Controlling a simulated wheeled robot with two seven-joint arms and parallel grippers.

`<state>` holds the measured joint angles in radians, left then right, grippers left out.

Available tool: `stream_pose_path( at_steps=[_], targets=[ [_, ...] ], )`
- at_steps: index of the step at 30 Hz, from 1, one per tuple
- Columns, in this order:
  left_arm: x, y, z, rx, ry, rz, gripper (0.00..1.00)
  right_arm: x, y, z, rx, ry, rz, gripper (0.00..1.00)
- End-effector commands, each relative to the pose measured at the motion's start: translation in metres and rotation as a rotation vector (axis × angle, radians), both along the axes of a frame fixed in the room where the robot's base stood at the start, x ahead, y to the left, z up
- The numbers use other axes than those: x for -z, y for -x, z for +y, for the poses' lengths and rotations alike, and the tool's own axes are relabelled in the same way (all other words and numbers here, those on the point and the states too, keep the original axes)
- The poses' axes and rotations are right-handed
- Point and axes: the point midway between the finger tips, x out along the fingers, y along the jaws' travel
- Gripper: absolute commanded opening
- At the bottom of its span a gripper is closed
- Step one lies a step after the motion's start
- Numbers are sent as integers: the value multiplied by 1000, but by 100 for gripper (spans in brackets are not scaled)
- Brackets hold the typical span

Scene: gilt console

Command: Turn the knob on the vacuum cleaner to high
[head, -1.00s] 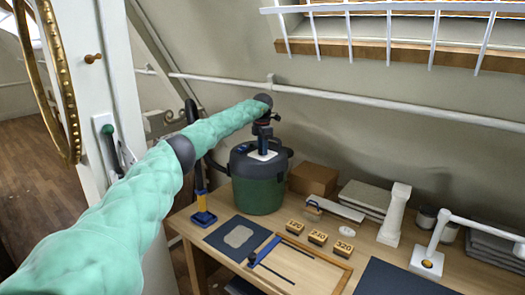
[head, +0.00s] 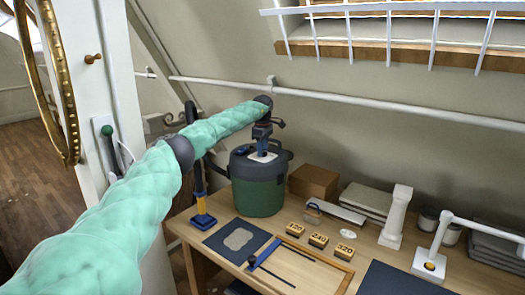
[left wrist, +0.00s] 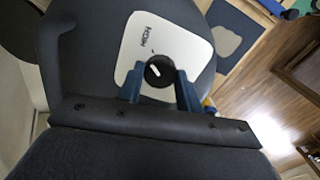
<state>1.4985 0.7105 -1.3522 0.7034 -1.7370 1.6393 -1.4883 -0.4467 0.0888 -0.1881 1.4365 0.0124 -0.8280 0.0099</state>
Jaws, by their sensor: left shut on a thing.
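The vacuum cleaner (head: 258,192) is a green drum with a dark grey lid, standing on the wooden bench. A white control plate (left wrist: 196,40) marked "HIGH" lies on its lid. A round black knob (left wrist: 159,71) with a white pointer line sits on the plate. The pointer slants toward the upper left in the left wrist view, near but not clearly in line with the small tick by "HIGH". My left gripper (left wrist: 161,80) comes down from above and is shut on the knob, a blue finger on either side. In the head view the gripper (head: 262,150) hides the knob. My right gripper is not in view.
A hose and blue-yellow floor nozzle (head: 203,218) stand left of the vacuum. A cardboard box (head: 314,181), grit blocks (head: 318,241), a white column (head: 396,215) and a white lamp (head: 428,262) are on the bench. A white rail (head: 350,98) runs along the wall behind.

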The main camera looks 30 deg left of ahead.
Motion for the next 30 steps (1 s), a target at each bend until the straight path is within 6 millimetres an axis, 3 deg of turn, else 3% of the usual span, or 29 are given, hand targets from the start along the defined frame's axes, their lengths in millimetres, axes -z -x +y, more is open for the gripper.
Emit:
stream_pose_path(
  at_steps=[12,28,29,30],
  targets=[
    [-1,-1,0,174,0,-2,12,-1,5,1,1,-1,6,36],
    [-1,0,0,196,0,-2,12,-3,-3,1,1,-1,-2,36],
    [-1,0,0,196,0,-2,39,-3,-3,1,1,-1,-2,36],
    [-1,0,0,196,0,-2,47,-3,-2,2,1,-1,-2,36]
  ],
)
